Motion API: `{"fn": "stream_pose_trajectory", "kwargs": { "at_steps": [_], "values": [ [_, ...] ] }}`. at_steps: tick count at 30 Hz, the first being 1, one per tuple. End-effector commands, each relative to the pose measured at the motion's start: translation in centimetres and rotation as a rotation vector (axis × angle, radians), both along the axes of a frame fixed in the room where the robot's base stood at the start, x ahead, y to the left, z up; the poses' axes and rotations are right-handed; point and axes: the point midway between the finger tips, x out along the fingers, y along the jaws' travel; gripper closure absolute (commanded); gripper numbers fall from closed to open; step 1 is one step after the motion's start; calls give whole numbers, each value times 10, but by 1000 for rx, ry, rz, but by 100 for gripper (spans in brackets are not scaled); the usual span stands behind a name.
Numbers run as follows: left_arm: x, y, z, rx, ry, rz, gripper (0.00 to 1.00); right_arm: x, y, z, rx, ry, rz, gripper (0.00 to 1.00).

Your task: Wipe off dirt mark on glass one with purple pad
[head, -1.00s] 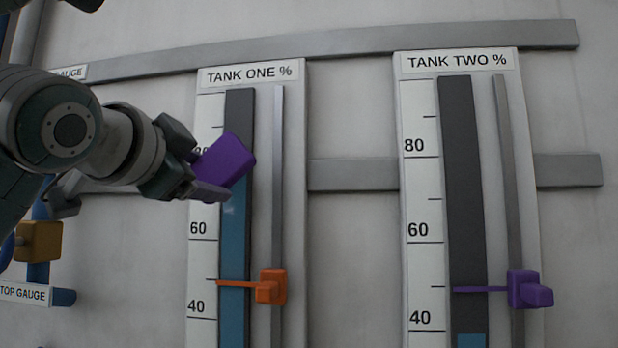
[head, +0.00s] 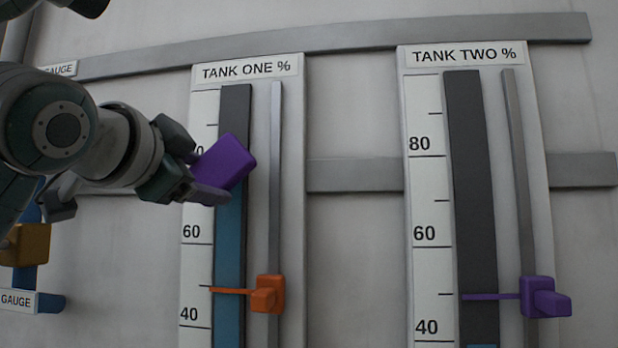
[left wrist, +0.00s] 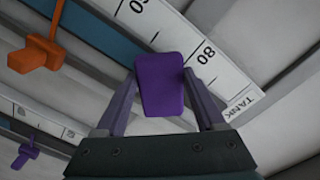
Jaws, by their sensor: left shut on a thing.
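The purple pad (head: 226,161) is held between the fingers of my left gripper (head: 203,178), in front of the tank one gauge. The pad also shows in the left wrist view (left wrist: 160,85), between the two fingers. Glass one (head: 231,240) is a tall strip, dark above and blue below, with the blue top near the pad. I cannot tell whether the pad touches the glass. No dirt mark is clearly visible on the glass; the pad and gripper cover part of it. My right gripper is not in view.
An orange pointer (head: 267,294) sits on tank one's rail below the pad. The tank two gauge (head: 471,180) with a purple pointer (head: 543,298) stands at right. A yellow block (head: 27,245) on a blue fitting is at lower left. Grey bars cross the wall.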

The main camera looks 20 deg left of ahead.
Motion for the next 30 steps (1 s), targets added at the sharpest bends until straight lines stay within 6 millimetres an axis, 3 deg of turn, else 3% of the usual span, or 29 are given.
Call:
{"fn": "stream_pose_trajectory", "kwargs": {
  "at_steps": [30],
  "values": [
    [20, 5, 0, 0, 0, 0, 81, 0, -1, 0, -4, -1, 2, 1]
  ]
}}
